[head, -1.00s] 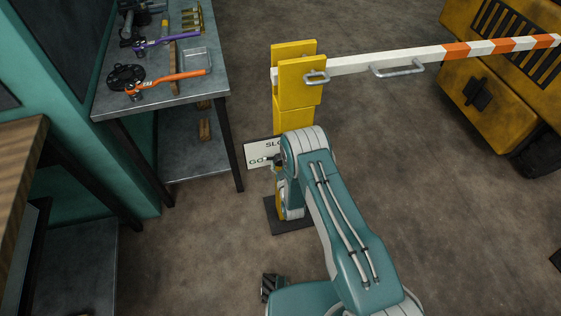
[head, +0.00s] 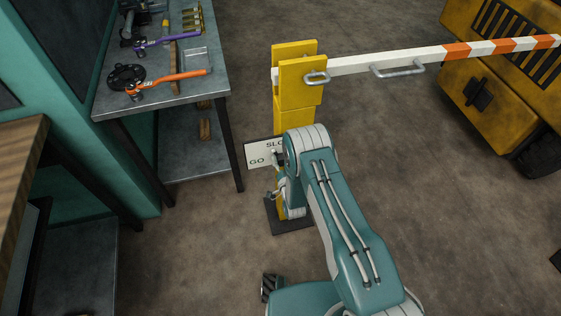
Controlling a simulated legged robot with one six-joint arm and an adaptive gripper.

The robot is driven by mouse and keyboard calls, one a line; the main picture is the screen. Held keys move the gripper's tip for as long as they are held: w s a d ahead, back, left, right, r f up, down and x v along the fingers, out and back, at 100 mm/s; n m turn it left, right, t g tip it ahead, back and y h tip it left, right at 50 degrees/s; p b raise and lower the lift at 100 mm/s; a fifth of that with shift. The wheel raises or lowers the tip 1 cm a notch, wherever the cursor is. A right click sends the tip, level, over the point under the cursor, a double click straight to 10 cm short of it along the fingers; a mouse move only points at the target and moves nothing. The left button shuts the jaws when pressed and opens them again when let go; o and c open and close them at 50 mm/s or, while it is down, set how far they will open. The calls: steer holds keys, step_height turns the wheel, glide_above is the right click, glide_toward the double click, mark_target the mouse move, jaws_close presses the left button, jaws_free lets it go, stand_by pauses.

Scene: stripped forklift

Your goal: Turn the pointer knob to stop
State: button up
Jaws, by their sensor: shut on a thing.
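A white sign plate (head: 257,154) on the yellow barrier post (head: 293,119) shows "GO" at its left and part of another word starting "SLO" at the top. The rest of the plate is behind my arm. My gripper (head: 277,157) is at the plate, just right of "GO", small and partly hidden by my wrist. It is shut on the pointer knob, which is itself mostly covered, so I cannot tell which word it points to. No "STOP" label is visible.
A metal workbench (head: 188,87) with tools stands at the left, near the plate.

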steer(key=m, duration=0.5)
steer(key=shift+w+d, duration=0.1)
steer(key=m, duration=0.6)
steer(key=shift+d+f+m+y, duration=0.1)
steer(key=shift+m+y, duration=0.2)
steer(key=m, duration=0.5)
steer(key=shift+f, duration=0.15)
steer(key=m, duration=0.5)
steer(key=shift+s+f+m, duration=0.15)
steer(key=shift+s+m, duration=0.05)
steer(key=shift+m, duration=0.1)
steer(key=o, duration=1.1)
steer(key=shift+w+r, duration=0.1)
steer(key=shift+r, duration=0.1)
